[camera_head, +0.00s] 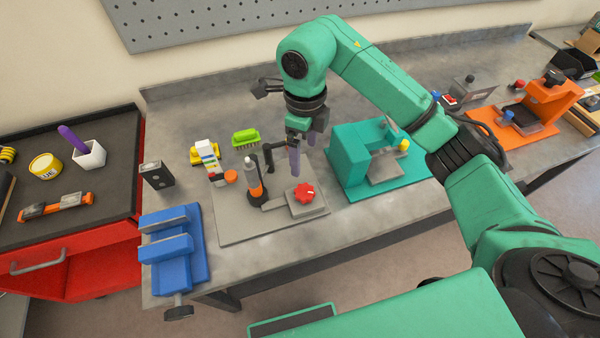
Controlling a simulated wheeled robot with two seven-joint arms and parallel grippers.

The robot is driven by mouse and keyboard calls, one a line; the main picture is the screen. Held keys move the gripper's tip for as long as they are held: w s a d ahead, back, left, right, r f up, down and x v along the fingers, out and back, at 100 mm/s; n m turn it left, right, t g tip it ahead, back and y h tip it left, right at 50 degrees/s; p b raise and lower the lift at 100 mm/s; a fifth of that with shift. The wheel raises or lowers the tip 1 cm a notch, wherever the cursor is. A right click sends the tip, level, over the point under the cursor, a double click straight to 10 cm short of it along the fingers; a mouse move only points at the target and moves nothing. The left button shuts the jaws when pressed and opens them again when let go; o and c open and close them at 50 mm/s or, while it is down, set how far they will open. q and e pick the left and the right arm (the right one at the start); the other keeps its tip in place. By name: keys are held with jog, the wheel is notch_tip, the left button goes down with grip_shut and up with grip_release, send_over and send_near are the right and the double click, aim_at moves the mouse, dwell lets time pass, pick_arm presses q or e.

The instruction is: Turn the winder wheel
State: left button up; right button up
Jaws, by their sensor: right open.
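The winder wheel appears to be the red scalloped wheel (304,193), lying on a grey block at the front right of a grey base plate (238,230). On the same plate, a dark spindle with an orange band and a pale top (253,178) stands upright to the left of the wheel. My right gripper (295,160) points down, with purple fingers, a little behind and above the wheel. It is open and looks apart from the wheel. A thin dark bracket (270,155) stands beside its fingers. My left gripper is out of view.
A teal machine (355,145) stands close on the right, an orange press (550,97) farther right. A blue vise (172,245) is at the bench's front left. A green brush (245,137) lies behind the plate. Bench front right of the plate is clear.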

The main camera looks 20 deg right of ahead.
aim_at(305, 191)
jog(key=s+f, duration=0.1)
jog(key=f+p, duration=0.1)
jog(key=f, duration=0.1)
jog(key=s+f+p, duration=0.1)
jog(key=f, duration=0.1)
jog(key=shift+s+f, duration=0.15)
jog(key=shift+s, duration=0.15)
jog(key=f, duration=0.2)
jog(key=w+f+p, duration=0.1)
jog(key=f, duration=0.1)
jog(key=shift+f, duration=0.3)
notch_tip(305, 191, down, 3)
jog(key=shift+w+r, duration=0.15)
jog(key=shift+f, duration=0.2)
jog(key=shift+s, duration=0.2)
jog(key=shift+c, duration=1.3)
jog(key=shift+w, duration=0.1)
jog(key=c, duration=1.1)
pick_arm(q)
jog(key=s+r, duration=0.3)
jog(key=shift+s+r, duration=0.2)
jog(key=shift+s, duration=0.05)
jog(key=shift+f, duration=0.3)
pick_arm(e)
jog(key=shift+m, duration=0.5)
